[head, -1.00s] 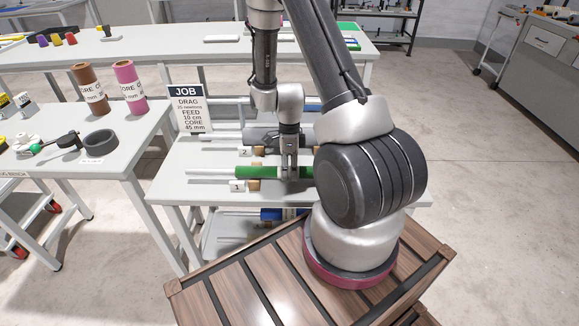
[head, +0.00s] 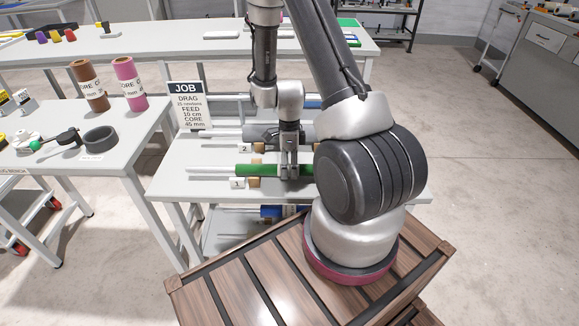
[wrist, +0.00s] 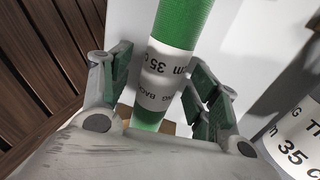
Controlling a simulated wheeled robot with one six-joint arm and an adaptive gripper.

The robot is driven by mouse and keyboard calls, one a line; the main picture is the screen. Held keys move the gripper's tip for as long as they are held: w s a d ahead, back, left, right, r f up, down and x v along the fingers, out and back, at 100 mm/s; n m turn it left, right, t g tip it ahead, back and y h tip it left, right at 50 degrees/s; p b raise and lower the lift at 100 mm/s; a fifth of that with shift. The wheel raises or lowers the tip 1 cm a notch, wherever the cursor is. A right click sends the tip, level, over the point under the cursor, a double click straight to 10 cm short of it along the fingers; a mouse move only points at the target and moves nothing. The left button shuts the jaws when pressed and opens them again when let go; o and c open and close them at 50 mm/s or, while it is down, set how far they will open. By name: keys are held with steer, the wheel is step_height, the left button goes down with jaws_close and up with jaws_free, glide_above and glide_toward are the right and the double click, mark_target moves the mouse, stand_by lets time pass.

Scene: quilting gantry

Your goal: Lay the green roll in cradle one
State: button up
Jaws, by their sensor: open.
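The green roll (head: 262,170) lies level along cradle one, marked by the "1" tag (head: 237,184), with a tan block (head: 255,181) under its left part. A pale rod sticks out of its left end. Its right end is hidden behind my arm. My gripper (head: 290,170) points down over the roll. In the wrist view the green roll (wrist: 187,22), with a white printed band, passes between the open fingers of my gripper (wrist: 165,88). The fingers stand on either side of it; whether they touch it I cannot tell.
A grey roll (head: 262,132) lies behind, by the "2" tag (head: 244,149). A JOB sign (head: 188,104) stands at the table's left. A blue roll (head: 270,212) lies below. A side table at left holds brown (head: 90,88) and pink (head: 129,86) rolls.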

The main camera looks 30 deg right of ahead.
step_height(320, 180, up, 12)
steer(key=w+d, duration=0.1)
steer(key=w, duration=0.1)
steer(key=shift+d+f, duration=0.1)
stand_by(0.5)
steer(key=s+a+r+n+t, duration=0.1)
steer(key=s+r+n+t, duration=0.1)
steer(key=s+r+n, duration=0.4)
steer(key=s+a+r+n+t, duration=0.2)
steer(key=s+r+n, duration=0.4)
steer(key=r+n, duration=0.4)
steer(key=s+a+r+n+t+h, duration=0.1)
steer(key=s+r+n+t, duration=0.1)
steer(key=s+r+n, duration=0.4)
steer(key=shift+s+a+r+n, duration=0.3)
steer(key=shift+r+n, duration=1.1)
steer(key=shift+r, duration=1.25)
